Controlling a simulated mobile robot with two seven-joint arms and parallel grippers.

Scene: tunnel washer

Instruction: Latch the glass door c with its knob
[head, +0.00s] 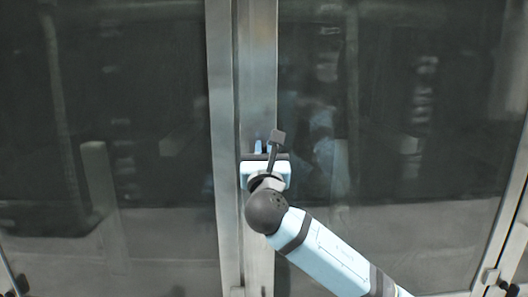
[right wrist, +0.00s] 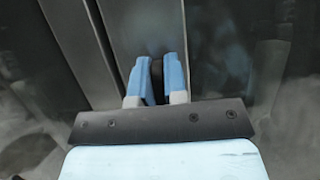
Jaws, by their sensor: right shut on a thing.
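Two dark glass panels, one on the left (head: 120,120) and one on the right (head: 420,130), stand either side of a metal post (head: 257,70). I cannot tell which one is door c. My right gripper (head: 263,149) is in front of the post, at mid-height in the head view. In the right wrist view its two blue fingers are closed on a narrow dark piece, seemingly the knob (right wrist: 157,78). My left gripper is not in view.
A metal frame edge (head: 508,210) with a small fitting (head: 490,276) runs down the right side. The glass is reflective, with blurred reflections in it. The space in front of both panels is clear apart from my right arm.

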